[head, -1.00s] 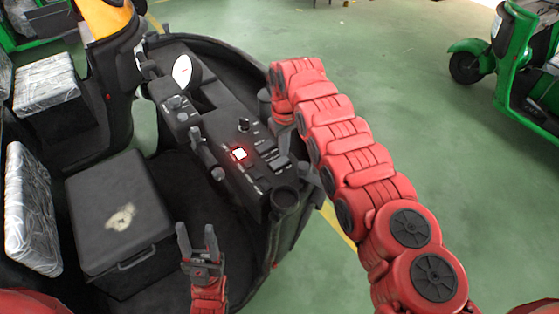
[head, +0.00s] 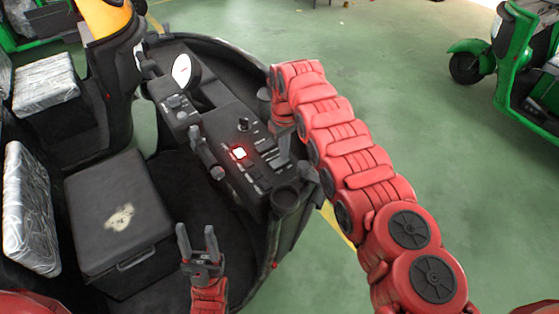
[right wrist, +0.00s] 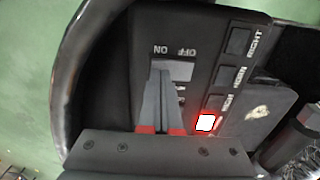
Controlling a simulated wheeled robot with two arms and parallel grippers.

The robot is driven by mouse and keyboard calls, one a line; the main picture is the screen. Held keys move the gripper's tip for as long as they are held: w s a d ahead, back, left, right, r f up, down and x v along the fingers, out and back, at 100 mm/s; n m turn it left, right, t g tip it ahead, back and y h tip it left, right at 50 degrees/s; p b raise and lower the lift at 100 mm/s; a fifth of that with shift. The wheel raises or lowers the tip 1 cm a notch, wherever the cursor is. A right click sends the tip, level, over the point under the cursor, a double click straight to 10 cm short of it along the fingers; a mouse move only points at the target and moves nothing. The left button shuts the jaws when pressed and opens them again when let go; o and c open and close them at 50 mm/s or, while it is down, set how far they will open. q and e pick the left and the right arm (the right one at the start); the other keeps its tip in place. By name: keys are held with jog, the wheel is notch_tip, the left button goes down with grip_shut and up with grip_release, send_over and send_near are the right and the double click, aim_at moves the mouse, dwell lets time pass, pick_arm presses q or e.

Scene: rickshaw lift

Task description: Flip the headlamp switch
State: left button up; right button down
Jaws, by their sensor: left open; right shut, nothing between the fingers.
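The dashboard panel (head: 235,150) of the rickshaw stands in the middle of the head view. In the right wrist view a grey rocker switch (right wrist: 178,70) sits in the panel below upside-down ON and OFF labels. Its own name label is mostly hidden, so I cannot confirm it is the headlamp switch. My right gripper (right wrist: 160,76) is shut and empty, with its fingertips over the left part of this rocker; contact cannot be told. In the head view the right arm partly hides this gripper. My left gripper (head: 197,236) is open and empty, below the panel.
A red-lit button (right wrist: 206,122) glows beside the rocker, in a row with HORN and RIGHT buttons. A black box (head: 118,215) and a plastic-wrapped seat (head: 28,210) are at left. A green vehicle (head: 510,60) stands far right; the green floor between is clear.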

jog(key=shift+f, duration=0.4)
jog(key=shift+r, duration=0.15)
notch_tip(320, 180, up, 2)
notch_tip(320, 180, up, 2)
jog(key=shift+r, duration=1.4)
